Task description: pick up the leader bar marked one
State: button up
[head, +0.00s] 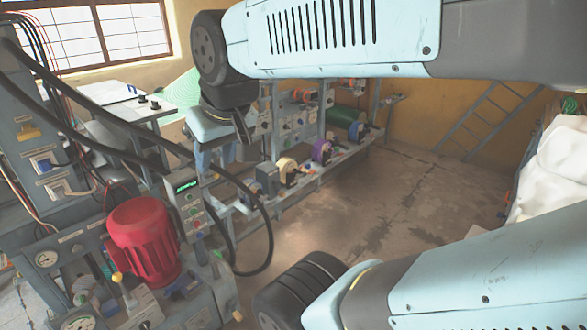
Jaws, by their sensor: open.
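I cannot make out the leader bar marked one in the head view. My pale blue arm covers much of the upper and lower right of the view. The end of my arm, with my gripper (228,138), shows left of the middle, in front of the press and bench area. My gripper is open, but its fingers are small and hard to separate from the machinery behind. I see nothing held in it.
A red motor (143,240) and a control box (188,208) with thick black hoses stand at the left. A low rack (300,178) with coloured rolls runs behind. A white-topped table (125,103) stands near the window. The brown floor (385,205) is clear. White sacks (558,165) sit at the right.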

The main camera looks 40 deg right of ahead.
aim_at(307, 166)
jog(key=u, duration=0.5)
jog(key=i, duration=0.15)
jog(key=z, duration=2.75)
jog(key=k, duration=0.75)
jog(key=u, duration=0.65)
jog(key=i, duration=0.95)
jog(key=u, duration=0.1)
